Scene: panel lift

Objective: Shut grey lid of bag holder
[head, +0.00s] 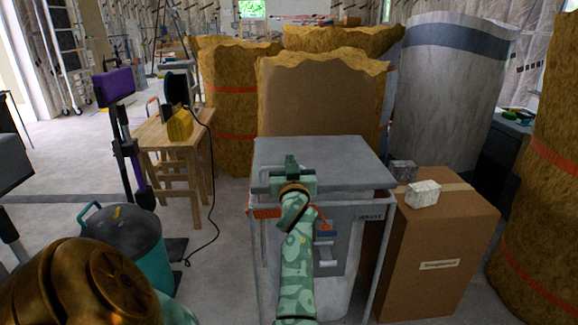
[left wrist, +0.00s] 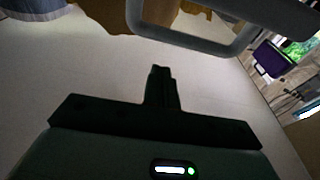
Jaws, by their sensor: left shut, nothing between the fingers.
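The bag holder (head: 254,250) is a pale metal frame in the middle of the head view. Its grey lid (head: 345,160) lies across the top and looks nearly level. I cannot tell whether it is fully down. My left gripper (head: 291,163) is shut and empty, at the lid's front edge left of its middle. It hides part of that edge, and I cannot tell whether it touches. The left wrist view shows its closed fingers (left wrist: 161,85) before a pale surface, with a grey loop-shaped bar beyond. My right gripper is out of view.
A brown carton (head: 437,250) stands close at the right, with a pale wrapped block (head: 423,194) on top. Insulation rolls (head: 228,95) stand behind. A teal bin (head: 125,240) and a wooden stool (head: 175,140) are at the left. Some floor between stool and holder is free, with a cable across it.

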